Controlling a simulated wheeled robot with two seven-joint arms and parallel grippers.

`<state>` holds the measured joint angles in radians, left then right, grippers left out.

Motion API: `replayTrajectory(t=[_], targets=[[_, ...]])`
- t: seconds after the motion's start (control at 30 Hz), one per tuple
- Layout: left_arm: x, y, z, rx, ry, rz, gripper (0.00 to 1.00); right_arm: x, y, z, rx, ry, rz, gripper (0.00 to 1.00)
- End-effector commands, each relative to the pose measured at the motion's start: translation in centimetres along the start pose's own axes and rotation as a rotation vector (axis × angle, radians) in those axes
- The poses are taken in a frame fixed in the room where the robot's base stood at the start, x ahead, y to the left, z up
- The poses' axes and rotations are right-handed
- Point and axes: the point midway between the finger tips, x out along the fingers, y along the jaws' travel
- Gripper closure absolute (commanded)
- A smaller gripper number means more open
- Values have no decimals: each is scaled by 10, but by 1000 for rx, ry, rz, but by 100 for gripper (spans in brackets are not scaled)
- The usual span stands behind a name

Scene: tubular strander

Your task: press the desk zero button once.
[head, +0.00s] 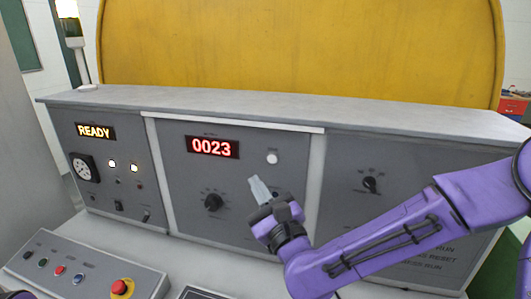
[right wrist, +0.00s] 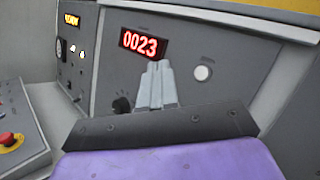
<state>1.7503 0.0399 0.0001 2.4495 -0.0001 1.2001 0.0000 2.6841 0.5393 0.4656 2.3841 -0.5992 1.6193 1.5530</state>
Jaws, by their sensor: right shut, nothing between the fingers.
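The desk panel's white round button (head: 272,158) sits to the right of the red display (head: 213,147), which reads 0023. A small label above the button is too small to read. In the right wrist view the button (right wrist: 203,73) is right of my fingertips, and the display (right wrist: 144,43) is above them. My right gripper (head: 260,188) is shut and empty, below and slightly left of the button in the head view, apart from it as far as I can tell.
A READY display (head: 95,131) and small lit lamps are on the left panel. A dark knob (head: 213,202) is below the counter, another knob (head: 370,184) on the right panel. A lower console with a red emergency button (head: 121,287) stands front left. A yellow guard (head: 300,50) rises behind.

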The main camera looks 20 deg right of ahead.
Motion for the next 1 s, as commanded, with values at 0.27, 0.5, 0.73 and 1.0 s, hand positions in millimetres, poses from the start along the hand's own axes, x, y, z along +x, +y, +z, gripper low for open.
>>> replayTrajectory(t=[0.27, 0.5, 0.73, 1.0], targets=[[-2, -1, 0, 0, -2, -1, 66, 6, -1, -5, -3, 6, 1, 100], [-10, -1, -4, 0, -1, 0, 66, 27, -17, -20, -5, 9, 0, 100], [-15, -2, -6, 0, -1, -1, 66, 49, -33, -38, -4, 7, 1, 100], [-15, -2, -6, 0, -1, 0, 66, 63, -43, -49, -4, 7, 2, 100]])
